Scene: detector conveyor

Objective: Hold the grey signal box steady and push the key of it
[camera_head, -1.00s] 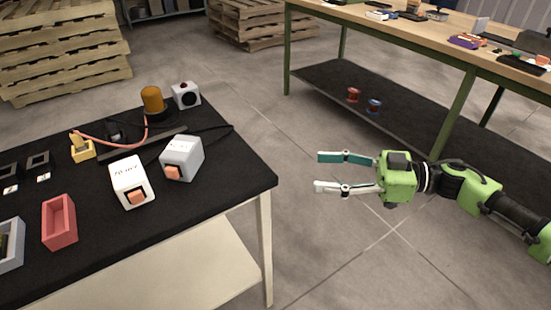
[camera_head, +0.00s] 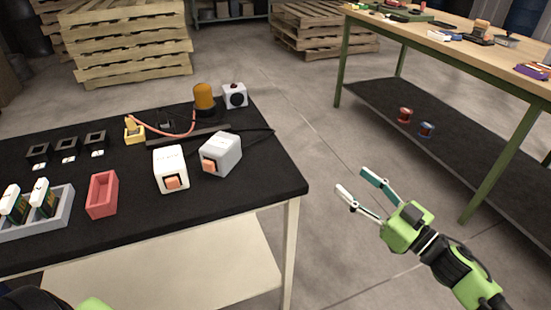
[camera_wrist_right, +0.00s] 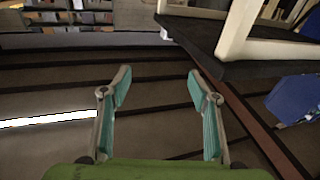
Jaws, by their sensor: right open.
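The grey signal box (camera_head: 221,152) stands at the right end of the black-topped table (camera_head: 240,188) in the head view. Its orange key (camera_head: 207,166) is on the face towards me. A white box (camera_head: 170,165) with a similar orange key (camera_head: 172,183) stands just left of it. My right gripper (camera_head: 352,181) is open and empty, over the floor well to the right of the table, apart from both boxes. Its spread fingers also show in the right wrist view (camera_wrist_right: 158,82) with nothing between them. My left gripper is not in view.
Behind the boxes are an orange beacon (camera_head: 204,97), a white box with a black round face (camera_head: 235,95) and cables. A red bin (camera_head: 102,195) and a grey tray (camera_head: 50,219) lie to the left. Another workbench (camera_head: 450,45) stands at the right.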

